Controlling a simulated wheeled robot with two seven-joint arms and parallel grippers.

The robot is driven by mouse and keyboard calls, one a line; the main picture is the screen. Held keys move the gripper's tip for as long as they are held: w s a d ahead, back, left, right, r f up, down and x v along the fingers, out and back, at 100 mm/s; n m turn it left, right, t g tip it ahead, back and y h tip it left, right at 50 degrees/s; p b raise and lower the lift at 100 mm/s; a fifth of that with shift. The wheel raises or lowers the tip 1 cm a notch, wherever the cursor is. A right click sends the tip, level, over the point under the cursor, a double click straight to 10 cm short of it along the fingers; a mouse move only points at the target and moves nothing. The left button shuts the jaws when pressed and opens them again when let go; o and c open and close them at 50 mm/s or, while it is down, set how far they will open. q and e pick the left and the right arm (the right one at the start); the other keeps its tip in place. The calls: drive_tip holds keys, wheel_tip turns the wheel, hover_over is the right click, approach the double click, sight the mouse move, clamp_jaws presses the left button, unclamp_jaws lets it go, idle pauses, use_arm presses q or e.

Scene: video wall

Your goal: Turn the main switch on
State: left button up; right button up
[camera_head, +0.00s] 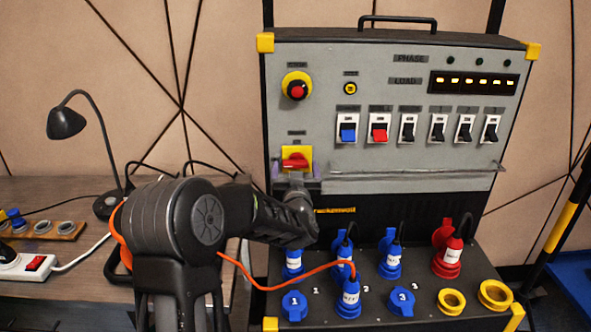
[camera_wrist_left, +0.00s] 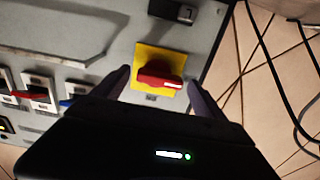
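The main switch is a red rotary knob on a yellow plate (camera_head: 296,160), low on the left of the grey control panel. The red knob (camera_wrist_left: 159,76) lies across the plate in the left wrist view, with the yellow plate (camera_wrist_left: 150,58) behind it. My left gripper (camera_head: 297,182) is just below the switch in the head view. In the left wrist view its two fingers (camera_wrist_left: 156,88) are spread, one on each side of the knob, with visible gaps. Whether the fingertips reach the panel is unclear. My right gripper is not in view.
A red emergency button (camera_head: 297,90) is above the switch. A row of rocker switches, led by a blue one (camera_head: 348,132), runs to the right. A metal rail (camera_head: 415,175) crosses the lower panel. Blue sockets and plugs (camera_head: 294,304) and an orange cable (camera_head: 270,283) are below.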

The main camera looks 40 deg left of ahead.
use_arm(q)
drive_tip(key=c, duration=1.3)
drive_tip(key=shift+o, duration=0.2)
drive_tip(key=shift+m, duration=0.4)
drive_tip(key=m+p, duration=0.1)
drive_tip(key=m, duration=0.2)
drive_tip(key=shift+r+m+p, duration=0.2)
drive_tip(key=shift+m+p, duration=0.1)
drive_tip(key=shift+p, duration=0.1)
drive_tip(key=m+p, duration=0.2)
drive_tip(key=m, duration=0.2)
drive_tip(key=shift+d+r+m, duration=0.1)
drive_tip(key=shift+r+m, duration=0.05)
drive_tip(key=shift+m, duration=0.15)
drive_tip(key=m+p, duration=0.3)
drive_tip(key=m, duration=0.2)
drive_tip(key=shift+w+d, duration=0.1)
drive_tip(key=shift+w, duration=0.05)
drive_tip(key=shift+m+p, duration=1.2)
drive_tip(key=shift+m, duration=0.8)
